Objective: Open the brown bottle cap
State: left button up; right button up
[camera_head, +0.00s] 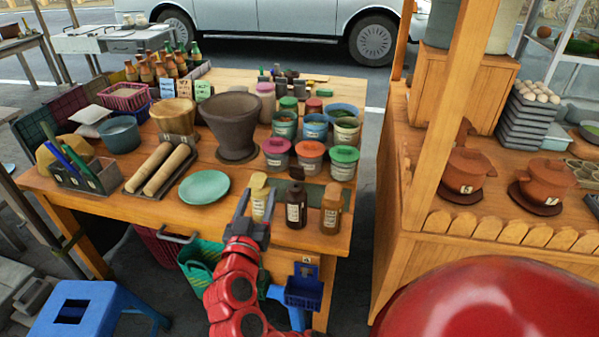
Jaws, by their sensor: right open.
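Three small bottles stand in a row near the table's front edge. A dark brown bottle (297,210) with a dark cap (296,174) is in the middle. A lighter amber-brown bottle (331,212) stands to its right, and a yellowish bottle (259,186) stands to its left. My right gripper (257,208) is open at the front edge, in front of the yellowish bottle and left of the dark brown one. Its fingers hide part of the yellowish bottle. I cannot tell whether it touches that bottle. My left gripper is not in view.
A green plate (204,187), wooden rolling pins (158,168) and a dark mortar (233,124) stand left of the bottles. Lidded tubs (310,158) stand close behind them. A wooden post (447,130) and a second counter (480,236) are to the right.

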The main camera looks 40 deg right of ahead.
aim_at(296, 168)
jog(key=s+d+m+g+h, duration=0.2)
jog(key=s+d+m+g, duration=0.1)
jog(key=m, duration=0.1)
jog(key=shift+n+y, duration=0.3)
jog(key=p+x, duration=0.3)
jog(key=x, duration=1.2)
jog(key=shift+f, duration=0.15)
jog(key=shift+w+d+f, duration=0.15)
jog(key=shift+w+d, duration=0.25)
jog(key=shift+d, duration=0.1)
grip_shut()
